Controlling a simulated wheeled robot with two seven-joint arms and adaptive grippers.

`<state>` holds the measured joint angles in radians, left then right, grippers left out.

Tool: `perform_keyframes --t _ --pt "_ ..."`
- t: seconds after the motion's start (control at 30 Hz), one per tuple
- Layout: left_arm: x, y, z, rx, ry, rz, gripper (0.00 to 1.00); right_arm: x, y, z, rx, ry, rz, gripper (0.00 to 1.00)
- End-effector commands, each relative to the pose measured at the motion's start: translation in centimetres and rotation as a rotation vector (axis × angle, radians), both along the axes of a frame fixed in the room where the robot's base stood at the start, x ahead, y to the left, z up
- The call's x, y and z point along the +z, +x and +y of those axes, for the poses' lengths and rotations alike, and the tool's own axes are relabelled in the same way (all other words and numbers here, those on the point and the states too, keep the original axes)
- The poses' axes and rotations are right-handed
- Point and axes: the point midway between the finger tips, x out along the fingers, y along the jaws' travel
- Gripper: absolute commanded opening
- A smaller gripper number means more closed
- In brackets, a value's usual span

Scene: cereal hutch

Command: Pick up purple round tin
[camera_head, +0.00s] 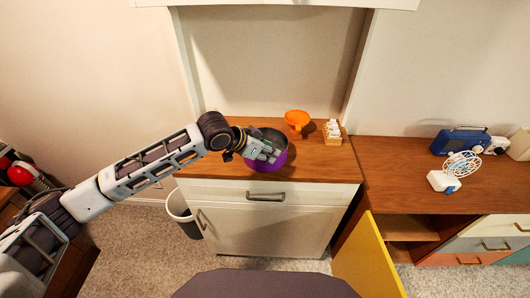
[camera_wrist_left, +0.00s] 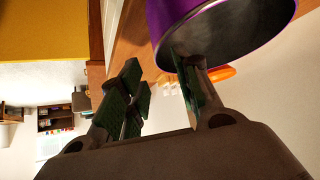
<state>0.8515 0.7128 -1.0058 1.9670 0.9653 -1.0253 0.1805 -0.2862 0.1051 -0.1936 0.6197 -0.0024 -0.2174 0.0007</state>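The purple round tin (camera_head: 266,163) stands on the wooden top of the white cabinet, with its dark open mouth facing up. My left gripper (camera_head: 268,154) is over the tin's mouth and near rim, covering part of it. In the left wrist view the tin (camera_wrist_left: 175,14) is at the top right, with its dark grey inside showing. There my left gripper (camera_wrist_left: 160,74) has its fingers spread apart. One finger overlaps the tin's rim and seems to reach into the mouth; the other is to the left, clear of the tin. Contact is hard to tell. My right gripper is not in view.
An orange funnel-shaped thing (camera_head: 297,119) stands behind the tin, with a small rack of white items (camera_head: 333,130) to its right. A blue radio (camera_head: 461,140) and a white fan (camera_head: 446,181) are on the right counter. A yellow door (camera_head: 367,262) stands open below.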

Motion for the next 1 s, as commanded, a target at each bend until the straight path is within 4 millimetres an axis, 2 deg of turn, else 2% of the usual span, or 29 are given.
perform_keyframes --t 0.37,0.63,1.0 --pt "-1.5 1.4 -1.7 0.0 0.001 0.001 0.33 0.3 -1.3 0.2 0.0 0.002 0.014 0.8" --pt "-3.1 2.5 -2.9 0.0 0.0 0.0 0.33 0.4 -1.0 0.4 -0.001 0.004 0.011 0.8" --pt "-3.3 2.6 -3.0 0.0 0.0 0.0 0.33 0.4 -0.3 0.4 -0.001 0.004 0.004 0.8"
